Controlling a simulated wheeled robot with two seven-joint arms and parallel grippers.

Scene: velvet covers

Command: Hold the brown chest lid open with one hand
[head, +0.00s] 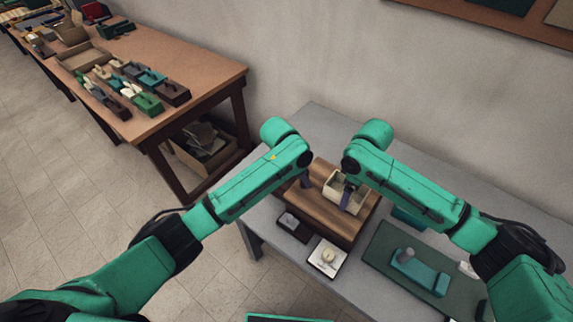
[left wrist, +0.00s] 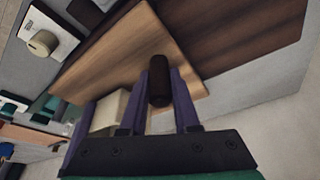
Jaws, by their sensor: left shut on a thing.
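The brown chest (head: 325,216) stands on the grey table. My left gripper (head: 305,181) is at the left part of its top. In the left wrist view my left gripper (left wrist: 160,100) has its purple fingers on both sides of a dark brown handle (left wrist: 159,70), shut on it, in front of lighter brown wood (left wrist: 115,55). I cannot tell how far the lid is raised. A cream open box (head: 352,203) shows at the chest's right part and also in the left wrist view (left wrist: 107,112). My right gripper (head: 347,190) reaches down at this box; its jaws are too small to read.
A black item (head: 293,226) and a white plate with a round knob (head: 327,258) lie in front of the chest. A green mat (head: 385,248) with a teal block (head: 428,275) lies to the right. A brown workbench (head: 190,70) stands at the left.

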